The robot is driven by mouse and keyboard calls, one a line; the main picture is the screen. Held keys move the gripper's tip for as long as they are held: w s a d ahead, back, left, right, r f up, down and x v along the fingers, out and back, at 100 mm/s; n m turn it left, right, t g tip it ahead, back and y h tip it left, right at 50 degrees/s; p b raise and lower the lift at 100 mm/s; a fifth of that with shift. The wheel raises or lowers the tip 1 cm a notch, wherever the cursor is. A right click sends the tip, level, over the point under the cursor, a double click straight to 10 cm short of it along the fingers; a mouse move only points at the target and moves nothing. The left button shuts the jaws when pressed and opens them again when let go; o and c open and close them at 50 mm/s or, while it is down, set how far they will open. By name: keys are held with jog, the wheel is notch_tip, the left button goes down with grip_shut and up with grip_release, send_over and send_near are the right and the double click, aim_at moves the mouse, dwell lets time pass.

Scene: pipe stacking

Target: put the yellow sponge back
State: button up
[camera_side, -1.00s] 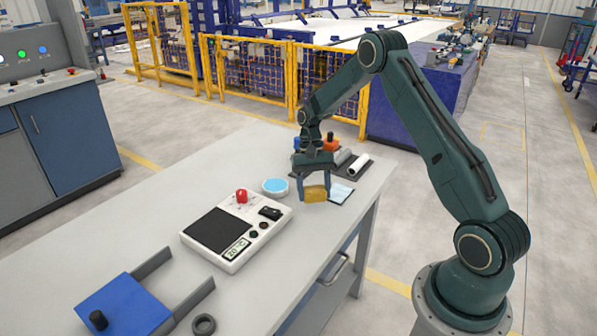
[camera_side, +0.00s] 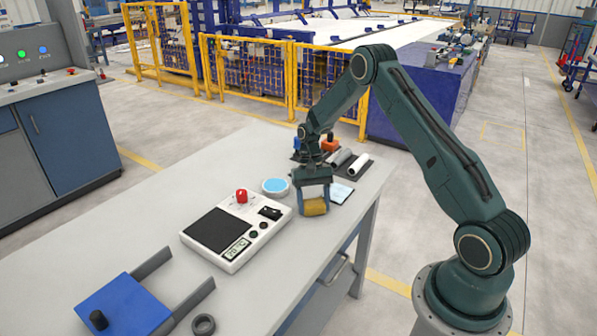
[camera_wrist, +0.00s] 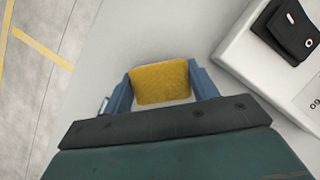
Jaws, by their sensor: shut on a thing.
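The yellow sponge (camera_side: 314,207) is between the two blue-grey fingers of my gripper (camera_side: 314,202), which is shut on it. In the wrist view the sponge (camera_wrist: 161,82) sits squarely between the fingertips of my gripper (camera_wrist: 160,88), with grey tabletop around it. It is close over the table's right part; I cannot tell whether it touches the surface. A light blue cloth or pad (camera_side: 341,193) lies just right of the gripper. A round dish with a blue inside (camera_side: 275,186) stands to its left.
A white device (camera_side: 239,230) with a red button and display stands left of the gripper. White and grey pipes (camera_side: 358,164) and an orange part (camera_side: 331,144) lie behind. A blue fixture (camera_side: 125,305) and dark ring (camera_side: 204,324) are at the front. The table's right edge is near.

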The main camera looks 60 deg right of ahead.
jog(key=shift+f, duration=0.15)
jog(key=o, duration=0.9)
jog(key=shift+o, duration=0.2)
jog(key=v, duration=1.2)
jog(key=shift+r, duration=0.2)
